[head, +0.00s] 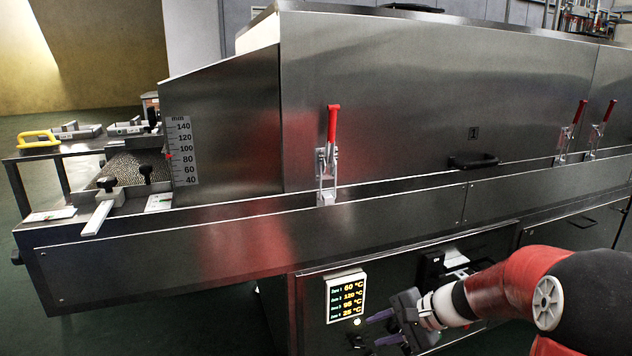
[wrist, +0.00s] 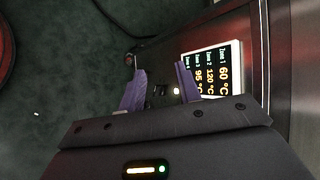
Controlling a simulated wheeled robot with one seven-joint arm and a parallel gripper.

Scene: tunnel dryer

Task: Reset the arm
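My gripper (head: 378,329) is at the lower middle right of the head view, in front of the dryer's lower cabinet. Its two purple fingers are spread apart, and nothing shows between them. In the wrist view the fingers (wrist: 160,88) point toward the dark panel below the zone display. My red and black arm reaches in from the right edge of the head view. The zone display (head: 346,297) reads 60, 120, 95 and 25 °C; it also shows turned sideways in the wrist view (wrist: 213,62). A small lit lamp (wrist: 176,91) sits beside it.
The steel tunnel dryer (head: 400,90) fills the back. Red-handled clamps, one at the middle (head: 332,125) and two at the right, stand on its ledge. A black handle (head: 473,162) juts from the hood. A dark switch (head: 432,268) is close to my gripper. Green floor is open at left.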

